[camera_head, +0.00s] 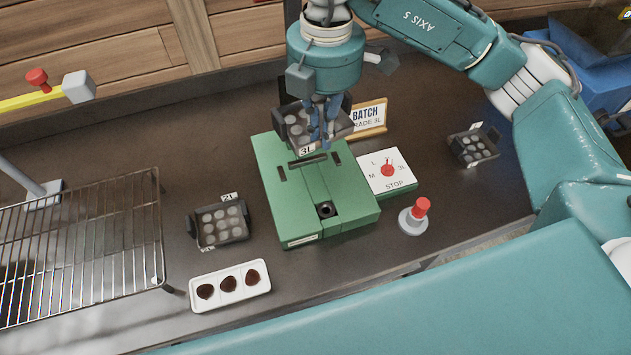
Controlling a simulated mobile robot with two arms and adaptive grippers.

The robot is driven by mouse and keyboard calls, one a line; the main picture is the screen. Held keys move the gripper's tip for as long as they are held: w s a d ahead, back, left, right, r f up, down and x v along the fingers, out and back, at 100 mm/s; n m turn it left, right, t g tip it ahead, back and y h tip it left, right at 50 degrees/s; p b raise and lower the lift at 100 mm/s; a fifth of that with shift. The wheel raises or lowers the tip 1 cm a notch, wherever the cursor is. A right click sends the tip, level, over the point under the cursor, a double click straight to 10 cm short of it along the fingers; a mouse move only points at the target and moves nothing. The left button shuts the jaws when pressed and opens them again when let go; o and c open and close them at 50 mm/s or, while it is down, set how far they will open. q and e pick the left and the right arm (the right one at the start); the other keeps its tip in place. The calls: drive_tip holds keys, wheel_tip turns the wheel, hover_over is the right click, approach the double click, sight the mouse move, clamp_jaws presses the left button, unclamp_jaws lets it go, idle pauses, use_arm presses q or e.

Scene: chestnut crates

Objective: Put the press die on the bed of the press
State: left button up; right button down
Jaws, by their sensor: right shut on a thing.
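The green press (270,160) stands in the middle of the counter, with slots at its back part and a dark round hole near its front. My right gripper (322,135) points down over the back of the press. It is shut on a dark press die (291,128) with round cups and a label reading 3L. The die is over the rear end of the press; I cannot tell whether it touches it. Fingers hide part of the die. A sign (368,116) behind reads BATCH and 3L, its middle partly hidden. My left gripper is not in view.
A die labelled 2L (240,232) lies left of the press, and another die (486,154) lies right. A dial box (403,186), a red-topped knob (420,208), a white tray (197,306) with three brown pieces and a wire rack (100,185) surround the press.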

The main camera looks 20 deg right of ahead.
drive_tip(key=shift+w+a+m, duration=0.1)
drive_tip(key=shift+a+m, duration=0.05)
drive_tip(key=shift+m, duration=0.75)
drive_tip(key=p, duration=0.4)
approach(320, 200)
wheel_tip(320, 200, down, 6)
drive_tip(key=shift+r, duration=0.25)
drive_tip(key=shift+f, duration=0.35)
drive_tip(key=shift+f, duration=0.15)
drive_tip(key=c, duration=2.2)
unclamp_jaws()
drive_tip(key=o, duration=0.3)
drive_tip(key=shift+o, duration=0.2)
